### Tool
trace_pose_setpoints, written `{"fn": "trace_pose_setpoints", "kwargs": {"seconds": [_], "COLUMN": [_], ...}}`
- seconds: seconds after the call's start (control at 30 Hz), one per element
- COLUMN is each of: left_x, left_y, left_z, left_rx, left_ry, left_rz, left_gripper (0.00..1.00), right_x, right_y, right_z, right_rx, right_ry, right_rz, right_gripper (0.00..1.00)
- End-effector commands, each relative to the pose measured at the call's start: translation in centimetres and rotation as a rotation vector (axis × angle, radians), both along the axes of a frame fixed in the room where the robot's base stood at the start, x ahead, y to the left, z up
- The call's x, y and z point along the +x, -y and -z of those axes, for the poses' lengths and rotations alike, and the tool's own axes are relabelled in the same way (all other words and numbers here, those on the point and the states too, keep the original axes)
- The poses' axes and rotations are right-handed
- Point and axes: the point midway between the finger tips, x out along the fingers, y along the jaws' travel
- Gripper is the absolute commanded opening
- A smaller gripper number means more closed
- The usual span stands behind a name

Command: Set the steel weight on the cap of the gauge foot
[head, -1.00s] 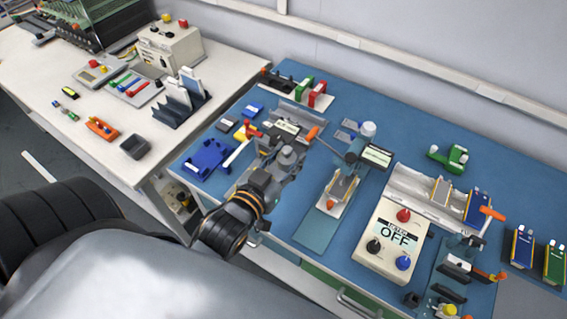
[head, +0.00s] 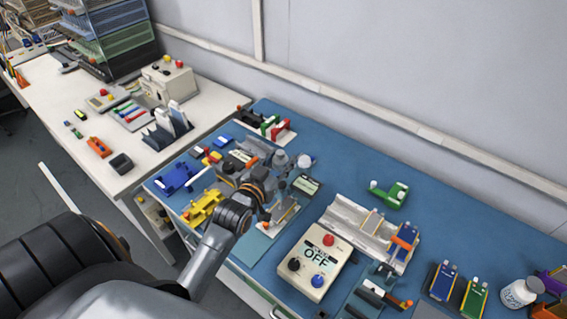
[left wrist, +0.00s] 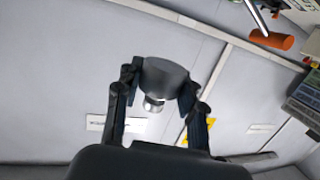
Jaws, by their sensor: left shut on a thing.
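My left gripper (head: 279,172) is shut on the steel weight (head: 281,158), a grey cylinder, and holds it just left of the gauge. In the left wrist view, the weight (left wrist: 163,80) is a dark grey round body with a shiny knob, between the two fingers (left wrist: 160,95). The gauge (head: 306,184) shows its dark label plate. A white round piece (head: 304,160) stands behind it; I cannot tell whether this is the cap. The gauge foot is hidden by my gripper and arm. A pouch cell (head: 284,212) lies below the gauge. My right gripper is out of view.
A cream tester box reading OFF (head: 314,262) stands right of my arm. A pale trough (head: 350,222) and a green holder (head: 389,194) lie beyond it. Yellow (head: 204,207) and blue (head: 174,178) fixtures are on the left. The blue bench is clear at the back right.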

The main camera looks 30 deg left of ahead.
Motion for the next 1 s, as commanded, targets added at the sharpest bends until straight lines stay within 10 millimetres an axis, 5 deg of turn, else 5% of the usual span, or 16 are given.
{"fn": "trace_pose_setpoints", "kwargs": {"seconds": [0.37, 1.0], "left_x": [0.0, 0.0], "left_y": [0.1, 0.1], "left_z": [-0.4, 5.4], "left_rx": [-0.001, -0.001], "left_ry": [0.004, 0.004], "left_rz": [0.000, 0.000], "left_gripper": [0.00, 0.00], "right_x": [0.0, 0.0], "right_y": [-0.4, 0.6], "right_z": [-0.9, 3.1], "right_rx": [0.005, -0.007], "right_ry": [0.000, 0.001], "right_rz": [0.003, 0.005], "right_gripper": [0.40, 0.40]}}
